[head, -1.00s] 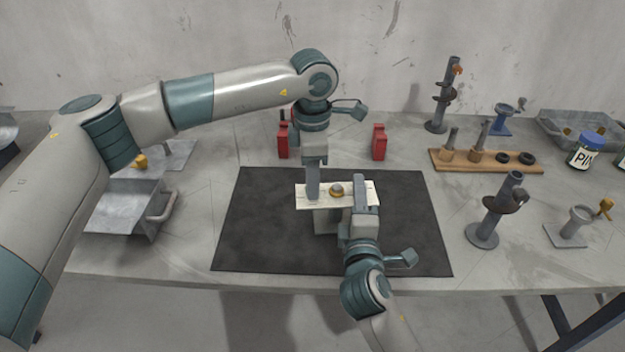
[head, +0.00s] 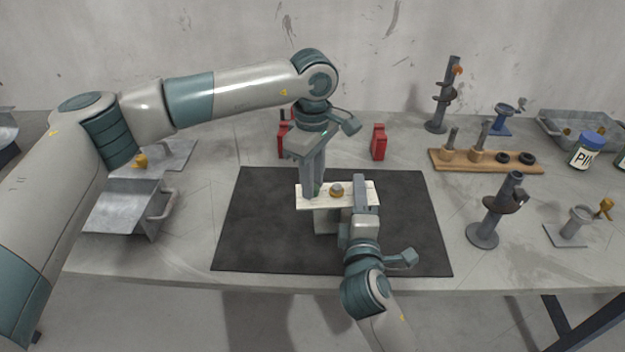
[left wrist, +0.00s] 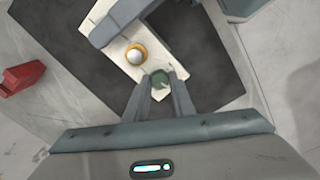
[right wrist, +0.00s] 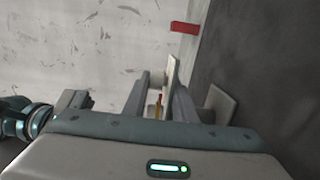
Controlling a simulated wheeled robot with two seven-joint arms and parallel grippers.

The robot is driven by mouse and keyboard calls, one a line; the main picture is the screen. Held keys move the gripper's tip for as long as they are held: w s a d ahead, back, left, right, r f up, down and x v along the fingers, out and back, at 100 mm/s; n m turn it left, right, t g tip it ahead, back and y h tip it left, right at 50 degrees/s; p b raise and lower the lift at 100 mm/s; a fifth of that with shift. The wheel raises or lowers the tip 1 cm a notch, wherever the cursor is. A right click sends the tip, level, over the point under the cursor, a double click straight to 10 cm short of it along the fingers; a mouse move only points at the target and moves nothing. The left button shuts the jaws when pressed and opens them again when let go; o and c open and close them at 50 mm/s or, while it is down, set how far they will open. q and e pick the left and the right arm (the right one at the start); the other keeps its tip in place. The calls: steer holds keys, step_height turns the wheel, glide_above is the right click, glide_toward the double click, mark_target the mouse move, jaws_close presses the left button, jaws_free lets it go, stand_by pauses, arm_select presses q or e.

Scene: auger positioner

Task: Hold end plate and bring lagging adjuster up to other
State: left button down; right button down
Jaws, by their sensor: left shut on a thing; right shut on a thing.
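The pale end plate (head: 368,190) lies level above the dark mat, on a grey block-like support (head: 325,222); it also shows in the left wrist view (left wrist: 121,52). My right gripper (head: 359,182) is shut on the plate near its right end. My left gripper (head: 313,194) points down at the plate's left end, shut on a small green adjuster (left wrist: 159,80). A brass ring with a grey dome (head: 337,190) sits on the plate between the grippers. The right wrist view shows the plate edge-on (right wrist: 172,75) and a thin brass-coloured rod (right wrist: 158,105).
Two red blocks (head: 379,142) stand behind the mat (head: 400,235). To the right are a wooden rack (head: 465,163), a grey stand (head: 483,235) and a blue-lidded jar (head: 587,152). A metal tray-like piece (head: 120,205) lies left.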

steer(key=shift+f, duration=0.1)
arm_select(q)
steer(key=c, duration=1.5)
jaws_free()
steer(key=shift+r, duration=0.1)
step_height(320, 180, up, 12)
steer(key=shift+f, duration=0.1)
arm_select(e)
steer(key=c, duration=1.4)
jaws_free()
steer(key=shift+o, duration=0.2)
steer(key=shift+s, duration=0.1)
